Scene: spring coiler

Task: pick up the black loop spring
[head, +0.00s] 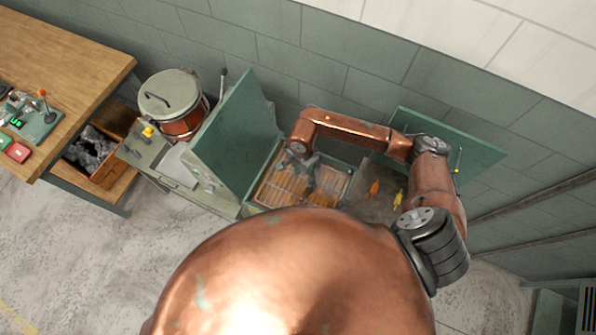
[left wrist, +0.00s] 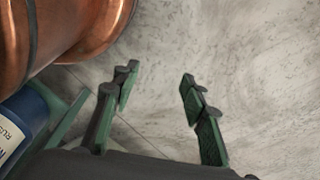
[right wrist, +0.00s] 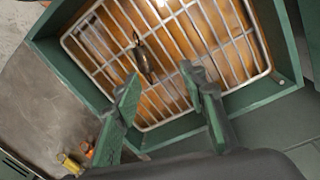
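In the right wrist view a dark loop-shaped piece (right wrist: 147,58), which looks like the black loop spring, sits on a wire rack (right wrist: 226,32) inside a green box. My right gripper (right wrist: 160,76) is open and empty above the rack. The dark piece lies beyond its fingertips, nearer the left finger; I cannot tell the height between them. In the head view my right gripper (head: 300,170) reaches down over the green tray, and the spring cannot be made out there. My left gripper (left wrist: 158,80) is open and empty above bare floor in the left wrist view.
A raised green lid (head: 238,135) stands left of the rack, and another green panel (head: 470,143) stands behind my right arm. Small orange (head: 374,188) and yellow (head: 398,200) pieces lie right of the rack. A blue container (left wrist: 28,122) is beside my left gripper.

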